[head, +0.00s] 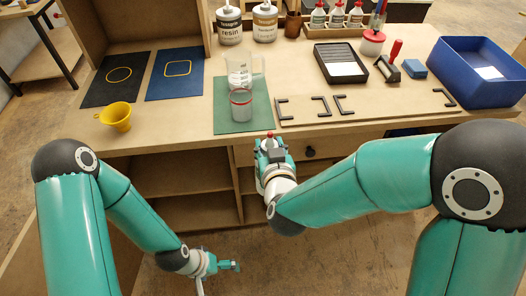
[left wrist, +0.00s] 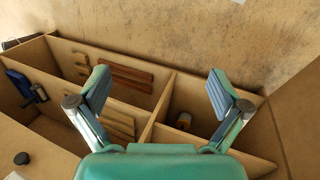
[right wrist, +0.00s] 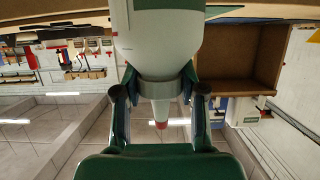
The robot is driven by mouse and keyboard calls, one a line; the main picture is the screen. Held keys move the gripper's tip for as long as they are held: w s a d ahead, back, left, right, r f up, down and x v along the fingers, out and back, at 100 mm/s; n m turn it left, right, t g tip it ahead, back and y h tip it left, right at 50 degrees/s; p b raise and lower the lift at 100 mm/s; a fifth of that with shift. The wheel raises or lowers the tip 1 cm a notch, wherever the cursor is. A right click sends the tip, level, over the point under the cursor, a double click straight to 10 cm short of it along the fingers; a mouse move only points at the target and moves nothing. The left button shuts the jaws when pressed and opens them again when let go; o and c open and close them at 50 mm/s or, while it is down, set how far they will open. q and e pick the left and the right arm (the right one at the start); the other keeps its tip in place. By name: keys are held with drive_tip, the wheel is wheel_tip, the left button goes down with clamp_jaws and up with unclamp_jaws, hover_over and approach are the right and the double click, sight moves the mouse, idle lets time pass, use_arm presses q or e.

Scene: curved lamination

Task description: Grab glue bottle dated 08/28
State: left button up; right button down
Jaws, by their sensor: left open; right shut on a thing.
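A white glue bottle (right wrist: 158,45) with a green label and a red tip is in my right gripper (right wrist: 159,92). The fingers are shut around its grey collar. In the head view this gripper (head: 272,147) is at the bench's front edge, with the red tip (head: 270,134) showing. No date can be read on the bottle. Three red-capped glue bottles (head: 337,16) stand in a wooden rack at the back of the bench; their dates are too small to read. My left gripper (head: 230,266) is open and empty, low in front of the bench; its spread fingers show in the left wrist view (left wrist: 160,92).
A clear beaker (head: 240,72) and a cup (head: 241,104) are on the green mat (head: 228,124). A yellow funnel (head: 116,116), black tray (head: 341,64) and blue bin (head: 480,72) are on the bench. Shelf compartments (left wrist: 150,125) hold wood strips (left wrist: 125,75).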

sight(257, 172)
drive_tip(key=shift+w+a+r+m+h, duration=0.1)
drive_tip(key=shift+r+m+h, duration=0.4)
drive_tip(key=shift+h, duration=0.2)
use_arm(q)
drive_tip(key=shift+c, duration=0.6)
drive_tip(key=w+d+r+m+t, duration=0.1)
drive_tip(key=w+r+m+t, duration=0.1)
drive_tip(key=w+r+t, duration=0.35)
drive_tip(key=w+d+r+m+t, duration=0.2)
drive_tip(key=w+t, duration=0.1)
drive_tip(key=w, duration=0.5)
drive_tip(key=w+d+r+m+t+h, duration=0.1)
drive_tip(key=d+r+h, duration=0.1)
drive_tip(key=r, duration=0.4)
drive_tip(key=w+d+r+m+t+h, duration=0.1)
drive_tip(key=d+r+m+t+h, duration=0.1)
drive_tip(key=r, duration=0.4)
drive_tip(key=w+d+r+m+t+h, duration=0.2)
drive_tip(key=d+r, duration=0.2)
drive_tip(key=r, duration=0.2)
drive_tip(key=shift+d+t+h, duration=0.1)
drive_tip(key=shift+t+h, duration=0.15)
drive_tip(key=shift+h, duration=0.05)
use_arm(e)
drive_tip(key=shift+r, duration=0.1)
use_arm(q)
drive_tip(key=x, duration=0.7)
drive_tip(key=shift+d, duration=0.2)
